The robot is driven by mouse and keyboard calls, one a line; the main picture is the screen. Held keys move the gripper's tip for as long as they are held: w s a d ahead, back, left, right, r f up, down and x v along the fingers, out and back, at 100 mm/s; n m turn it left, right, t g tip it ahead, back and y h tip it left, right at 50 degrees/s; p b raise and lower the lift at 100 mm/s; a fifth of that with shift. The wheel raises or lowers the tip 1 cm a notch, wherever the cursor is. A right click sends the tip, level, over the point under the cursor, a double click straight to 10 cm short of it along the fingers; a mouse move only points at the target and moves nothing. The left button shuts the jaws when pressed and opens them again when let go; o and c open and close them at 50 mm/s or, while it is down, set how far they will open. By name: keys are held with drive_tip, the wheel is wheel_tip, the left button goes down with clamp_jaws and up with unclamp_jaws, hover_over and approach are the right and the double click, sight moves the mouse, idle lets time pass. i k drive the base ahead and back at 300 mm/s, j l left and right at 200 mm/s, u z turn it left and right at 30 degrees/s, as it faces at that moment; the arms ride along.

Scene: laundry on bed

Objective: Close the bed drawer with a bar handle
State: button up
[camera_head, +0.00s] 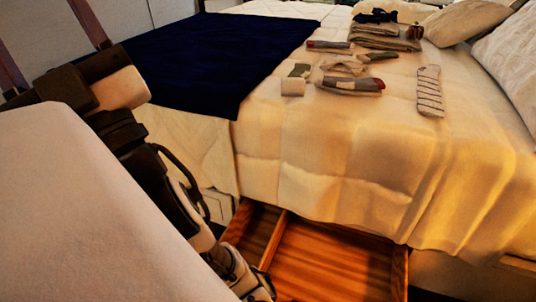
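The wooden bed drawer (330,262) is pulled out from under the bed at the bottom centre of the head view. A divider splits it into a narrow left compartment and a wide right one, and the parts I see look empty. Its front face and bar handle are out of view below the frame. My gripper (258,289) is at the bottom edge of the picture, over or beside the left part of the drawer. Its fingertips are too dark and cut off to show whether it is open, or whether it touches the drawer.
The bed (330,150) has a cream cover hanging above the drawer. A dark blue blanket (215,55), folded clothes (385,35), scattered laundry (345,85), a striped item (430,90) and pillows (468,20) lie on it. Another wooden edge (518,265) shows at the lower right.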

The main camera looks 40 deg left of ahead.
sight(313, 260)
drive_tip(key=k+l+u, duration=0.25)
drive_tip(key=k+u, duration=0.15)
drive_tip(key=k, duration=0.2)
drive_tip(key=k+u, duration=0.4)
drive_tip(key=k, duration=0.2)
drive_tip(key=i+j+z, duration=0.1)
drive_tip(key=i+j, duration=0.15)
